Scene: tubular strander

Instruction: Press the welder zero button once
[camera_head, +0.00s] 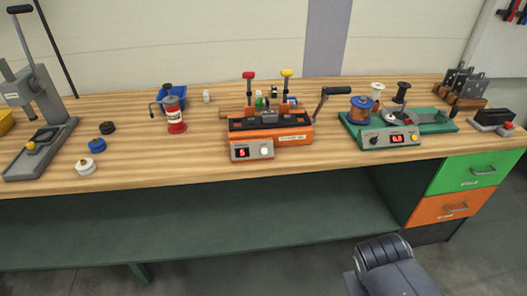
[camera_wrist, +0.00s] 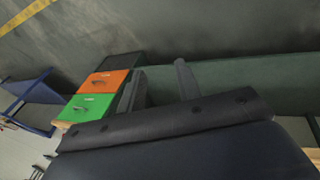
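The orange bench machine (camera_head: 270,128) stands mid-bench in the head view and looks like the welder, with a red-topped and a yellow-topped lever and a dark crank at its right. Its front panel (camera_head: 251,150) has a red lit display (camera_head: 242,153) that seems to read 5, and a round white button or knob (camera_head: 264,152). I cannot read the panel's labels. My gripper (camera_wrist: 159,88) shows in the wrist view with two dark fingers apart and nothing between them. It is away from the machine, which is not in the wrist view.
A green machine (camera_head: 436,127) with a 0.0 display stands right of the orange one. A red-and-white canister (camera_head: 174,115) stands left. Green and orange drawers (camera_head: 473,172) are under the bench's right end. My arm is low in front of the bench; the bench's front strip is mostly clear.

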